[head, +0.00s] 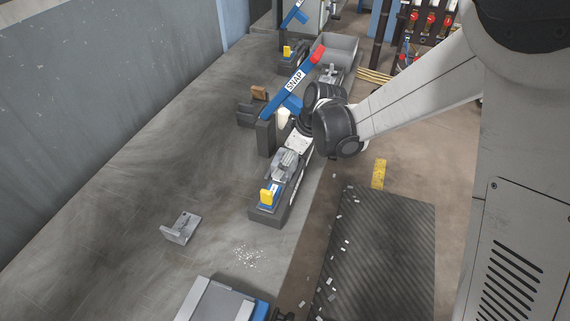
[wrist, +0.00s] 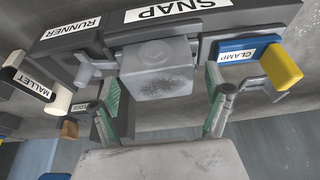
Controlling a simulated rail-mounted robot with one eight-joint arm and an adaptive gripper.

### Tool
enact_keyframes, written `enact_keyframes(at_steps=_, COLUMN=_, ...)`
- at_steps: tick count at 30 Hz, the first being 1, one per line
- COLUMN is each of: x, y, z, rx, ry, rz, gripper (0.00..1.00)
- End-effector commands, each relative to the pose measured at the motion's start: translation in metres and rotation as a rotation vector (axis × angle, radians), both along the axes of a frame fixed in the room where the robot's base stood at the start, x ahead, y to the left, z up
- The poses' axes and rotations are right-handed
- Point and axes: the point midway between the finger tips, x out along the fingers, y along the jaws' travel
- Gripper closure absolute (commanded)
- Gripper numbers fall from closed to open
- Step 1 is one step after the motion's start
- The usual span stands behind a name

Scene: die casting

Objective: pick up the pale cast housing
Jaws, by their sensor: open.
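The pale cast housing (wrist: 157,70) is a light grey, box-like part with dark scuffs on its face. It sits in the dark fixture between the RUNNER and CLAMP labels in the wrist view. In the head view the housing (head: 286,163) shows in the fixture, partly covered by my gripper. My gripper (wrist: 166,98) is open, with one green-padded finger on each side of the housing's near end. I see no clear contact between fingers and housing. In the head view my gripper (head: 291,150) is over the fixture.
A yellow-ended blue clamp (wrist: 282,67) lies right of the housing. A grey bracket (head: 180,228) lies on the open bench at left.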

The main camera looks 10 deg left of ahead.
Motion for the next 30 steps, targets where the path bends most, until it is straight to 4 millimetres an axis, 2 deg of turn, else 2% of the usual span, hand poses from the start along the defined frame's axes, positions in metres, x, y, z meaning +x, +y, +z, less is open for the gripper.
enact_keyframes(at_steps=9, x=0.0004, y=0.0014, z=-0.0036, rx=0.000, ry=0.000, rz=-0.001, gripper=0.19)
enact_keyframes(at_steps=24, x=0.0004, y=0.0012, z=-0.0034, rx=0.000, ry=-0.001, rz=-0.001, gripper=0.85)
enact_keyframes(at_steps=30, x=0.0004, y=0.0012, z=-0.0030, rx=0.000, ry=-0.001, rz=-0.001, gripper=0.87)
